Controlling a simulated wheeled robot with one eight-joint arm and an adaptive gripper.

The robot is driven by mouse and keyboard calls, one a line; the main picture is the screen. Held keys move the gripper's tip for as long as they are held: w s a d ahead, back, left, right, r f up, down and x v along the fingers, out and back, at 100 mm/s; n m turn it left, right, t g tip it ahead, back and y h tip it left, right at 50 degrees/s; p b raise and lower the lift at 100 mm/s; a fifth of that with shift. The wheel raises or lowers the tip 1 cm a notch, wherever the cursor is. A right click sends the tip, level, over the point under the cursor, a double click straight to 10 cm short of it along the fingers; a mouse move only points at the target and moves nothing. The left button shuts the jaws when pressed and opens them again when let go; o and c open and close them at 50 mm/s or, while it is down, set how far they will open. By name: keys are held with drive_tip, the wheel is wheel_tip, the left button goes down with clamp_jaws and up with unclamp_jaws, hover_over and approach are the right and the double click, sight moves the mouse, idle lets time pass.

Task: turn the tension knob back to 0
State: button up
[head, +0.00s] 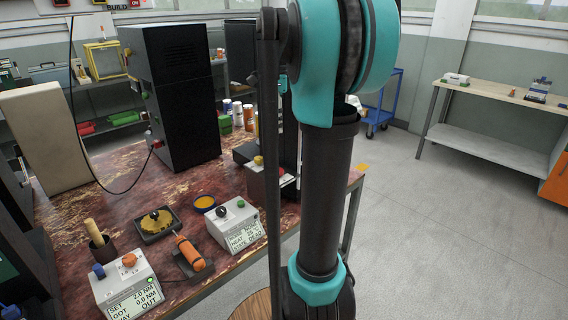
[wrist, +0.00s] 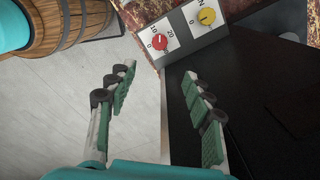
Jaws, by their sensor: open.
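In the wrist view a red knob (wrist: 159,42) sits on a pale panel with a dial marked 0, 10 and 20. A yellow knob (wrist: 207,16) is beside it to the right, with a partly legible "N" marking above. I cannot read a full label naming either one the tension knob, and the red knob's exact setting is too small to tell. My gripper (wrist: 157,78) is open and empty, its fingers spread wide. The red knob lies beyond the fingertips, apart from them. The gripper cannot be made out in the head view.
A black surface (wrist: 260,95) lies right of and below the panel. A wooden barrel (wrist: 65,20) stands at upper left. In the head view the worn red bench (head: 120,185) holds a black cabinet (head: 178,95), a heater box (head: 232,225) and a torque box (head: 125,285). Floor at right is clear.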

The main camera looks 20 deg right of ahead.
sight(279, 169)
wheel_tip(279, 169, down, 17)
drive_tip(key=shift+f, duration=0.1)
idle(0.4)
drive_tip(key=c, duration=1.1)
drive_tip(key=shift+c, duration=0.2)
